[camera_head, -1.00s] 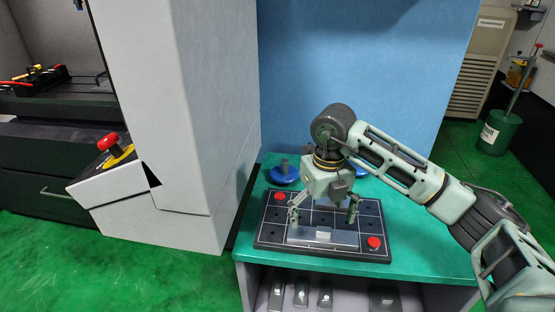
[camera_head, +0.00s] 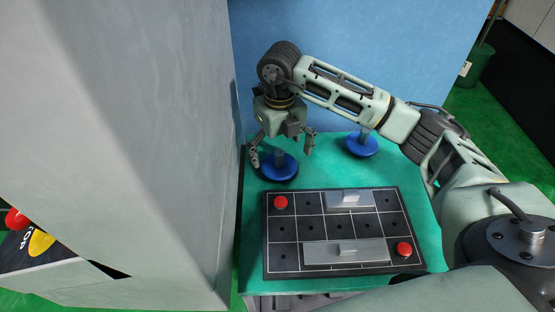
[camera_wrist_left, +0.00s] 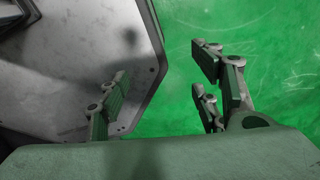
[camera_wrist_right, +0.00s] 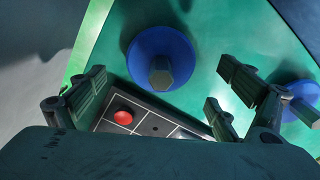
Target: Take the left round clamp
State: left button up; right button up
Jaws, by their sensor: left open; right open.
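The left round clamp (camera_head: 279,167) is a blue disc with a grey post, on the green table at the back left. It also shows between my right fingers in the right wrist view (camera_wrist_right: 161,62). The right round clamp (camera_head: 361,144) stands further right, and its edge shows in the right wrist view (camera_wrist_right: 297,100). My right gripper (camera_head: 282,155) is open and empty, just above the left clamp, partly hiding it in the head view. My left gripper (camera_wrist_left: 165,105) is open and empty over the green floor, out of the head view.
A black grid board (camera_head: 283,255) with two red knobs (camera_head: 281,202) and grey blocks (camera_head: 345,251) lies at the front of the green table (camera_head: 325,175). A white cabinet (camera_head: 170,150) stands close on the left. A blue wall (camera_head: 380,60) is behind.

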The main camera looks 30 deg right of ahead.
aim_at(278, 163)
notch_tip(278, 163, down, 2)
jog(key=shift+s+a+f+p, duration=0.1)
jog(key=shift+f+p, duration=0.15)
jog(key=shift+p, duration=0.3)
jog(key=shift+w+f, duration=0.2)
jog(key=shift+f, duration=0.95)
jog(key=c, duration=1.7)
pick_arm(q)
jog(key=w+r, duration=0.1)
jog(key=w, duration=0.1)
jog(key=shift+w+d+r, duration=0.1)
jog(key=shift+w+r, duration=0.2)
jog(key=shift+r, duration=0.05)
pick_arm(e)
jog(key=shift+c, duration=0.2)
jog(key=shift+r, duration=0.15)
